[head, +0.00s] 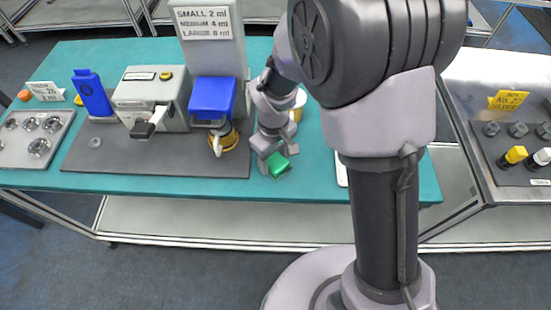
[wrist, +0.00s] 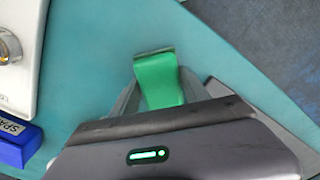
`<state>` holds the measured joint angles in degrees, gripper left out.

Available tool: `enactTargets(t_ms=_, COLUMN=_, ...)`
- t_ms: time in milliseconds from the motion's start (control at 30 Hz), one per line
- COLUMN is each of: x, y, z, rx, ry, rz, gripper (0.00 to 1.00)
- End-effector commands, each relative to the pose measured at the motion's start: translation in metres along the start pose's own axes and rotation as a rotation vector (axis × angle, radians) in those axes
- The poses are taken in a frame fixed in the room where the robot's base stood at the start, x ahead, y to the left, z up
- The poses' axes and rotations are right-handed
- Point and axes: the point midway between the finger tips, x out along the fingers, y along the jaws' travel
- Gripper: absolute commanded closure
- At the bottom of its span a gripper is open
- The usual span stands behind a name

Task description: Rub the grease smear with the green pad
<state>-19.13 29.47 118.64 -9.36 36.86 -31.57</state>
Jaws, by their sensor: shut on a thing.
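The green pad (head: 279,163) is in my gripper (head: 268,150), over the front part of the teal table in the head view, just right of the dark mat. In the wrist view the pad (wrist: 158,80) sticks out from between the fingers of my gripper (wrist: 155,98), which is shut on it. I cannot tell whether the pad touches the table. I cannot make out a grease smear in either view; the pad, gripper or arm may hide it.
The dark mat (head: 75,159) left of my gripper bears a grey machine (head: 178,95) and a blue-topped device (head: 212,97). A tall sign (head: 208,45) stands behind. The wrist view shows a white object (wrist: 20,45) and a blue block (wrist: 18,145) at left. Bare teal table (head: 318,185) lies right.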

Motion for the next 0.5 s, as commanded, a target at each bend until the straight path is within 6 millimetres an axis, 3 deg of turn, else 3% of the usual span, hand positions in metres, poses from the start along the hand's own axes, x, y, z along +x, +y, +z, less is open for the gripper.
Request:
enactTargets(t_ms=167, x=-0.006, y=-0.001, z=-0.003, rx=0.003, ry=-0.001, rz=0.0, gripper=0.9)
enactTargets(t_ms=267, x=-0.028, y=-0.001, z=-0.005, rx=0.005, ry=0.004, rz=0.001, gripper=0.9)
enactTargets(t_ms=500, x=-0.048, y=-0.001, z=-0.007, rx=0.008, ry=0.0, rz=0.0, gripper=0.9)
